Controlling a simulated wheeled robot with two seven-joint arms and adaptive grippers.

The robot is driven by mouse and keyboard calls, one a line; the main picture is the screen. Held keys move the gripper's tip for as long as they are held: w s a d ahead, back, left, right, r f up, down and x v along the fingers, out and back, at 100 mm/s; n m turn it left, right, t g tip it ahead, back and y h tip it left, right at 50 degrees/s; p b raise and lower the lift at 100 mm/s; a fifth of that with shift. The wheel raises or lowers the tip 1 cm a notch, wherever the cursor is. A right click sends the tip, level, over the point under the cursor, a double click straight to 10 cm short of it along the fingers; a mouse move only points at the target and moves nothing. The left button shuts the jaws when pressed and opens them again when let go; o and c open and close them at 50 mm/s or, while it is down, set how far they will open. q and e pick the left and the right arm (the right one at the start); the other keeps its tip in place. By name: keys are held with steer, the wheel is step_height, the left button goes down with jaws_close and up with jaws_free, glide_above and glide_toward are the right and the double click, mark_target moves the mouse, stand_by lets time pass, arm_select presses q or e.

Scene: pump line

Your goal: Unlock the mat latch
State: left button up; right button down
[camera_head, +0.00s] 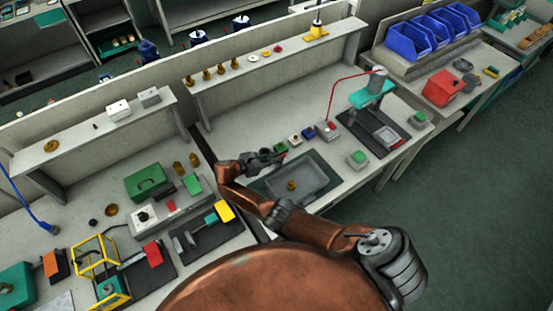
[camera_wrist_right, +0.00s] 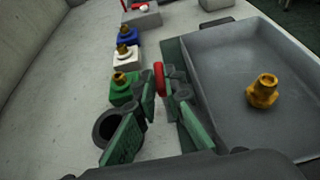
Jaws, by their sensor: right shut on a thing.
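My right gripper (camera_head: 277,155) reaches over the bench near the left edge of the dark mat (camera_head: 329,168). In the wrist view the right gripper (camera_wrist_right: 163,95) has its green-padded fingers close around a small red round piece (camera_wrist_right: 159,77), beside the mat's edge (camera_wrist_right: 173,58). I take this red piece to be the latch; its base is hidden by the fingers, and I cannot tell its locked or unlocked state. A grey tray (camera_wrist_right: 225,65) lies on the mat with a brass fitting (camera_wrist_right: 263,91) inside. My left gripper is not in view.
Left of the fingers stand a green block (camera_wrist_right: 122,95), a white block (camera_wrist_right: 126,58) and a blue block (camera_wrist_right: 129,38), each with a brass fitting. A dark round cup (camera_wrist_right: 107,127) is close by the left finger. A teal press (camera_head: 372,92) stands farther right.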

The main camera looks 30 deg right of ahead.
steer(key=shift+d, duration=0.1)
steer(key=c, duration=2)
jaws_free()
steer(key=v, duration=1.2)
steer(key=shift+w+r, duration=0.1)
